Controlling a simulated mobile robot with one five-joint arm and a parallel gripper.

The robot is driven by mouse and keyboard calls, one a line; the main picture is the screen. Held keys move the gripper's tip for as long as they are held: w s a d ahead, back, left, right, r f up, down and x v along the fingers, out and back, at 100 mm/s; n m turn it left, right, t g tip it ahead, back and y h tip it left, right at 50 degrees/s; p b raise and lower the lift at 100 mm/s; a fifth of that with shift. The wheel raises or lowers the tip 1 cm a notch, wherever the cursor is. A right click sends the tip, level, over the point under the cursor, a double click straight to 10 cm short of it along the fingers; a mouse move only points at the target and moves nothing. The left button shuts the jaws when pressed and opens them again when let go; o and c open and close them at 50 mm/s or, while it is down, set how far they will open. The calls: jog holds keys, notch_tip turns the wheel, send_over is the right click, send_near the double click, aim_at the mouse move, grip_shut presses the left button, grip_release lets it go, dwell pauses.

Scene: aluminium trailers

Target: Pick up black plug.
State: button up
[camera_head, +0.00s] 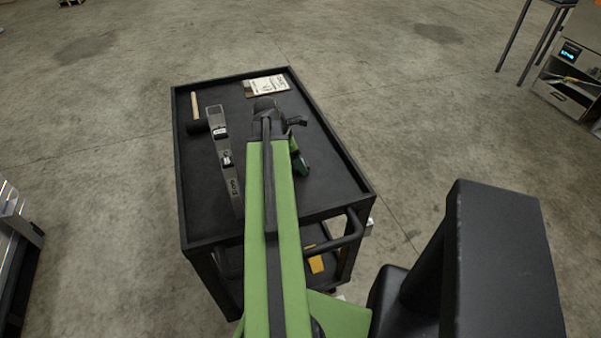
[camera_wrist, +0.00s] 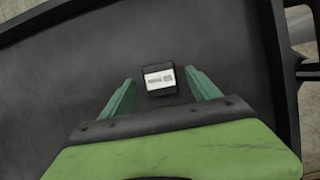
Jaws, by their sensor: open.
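The black plug (camera_wrist: 160,88) shows in the wrist view as a small, dark, square block with a white printed label on top. It lies on the dark cart top. My gripper (camera_wrist: 159,76) is open, with one green finger to the left of the plug and the other close by its right side. Nothing is held. The wrist view does not show clearly how high the fingers are above the plug. In the head view my gripper (camera_head: 301,164) is partly hidden by my green arm, over the right part of the cart top. I cannot make out the plug there.
The black cart (camera_head: 340,195) has a raised rim. A grey spirit level (camera_head: 226,165), a hammer (camera_head: 196,112) and a printed card (camera_head: 267,86) lie on its top. A yellow item (camera_head: 315,262) is on the lower shelf. Concrete floor surrounds the cart.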

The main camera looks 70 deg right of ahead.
jog(key=b+x, duration=0.1)
jog(key=x, duration=0.1)
jog(key=shift+f, duration=0.3)
jog(key=shift+r, duration=0.2)
jog(key=c, duration=1.4)
jog(key=shift+c, duration=0.2)
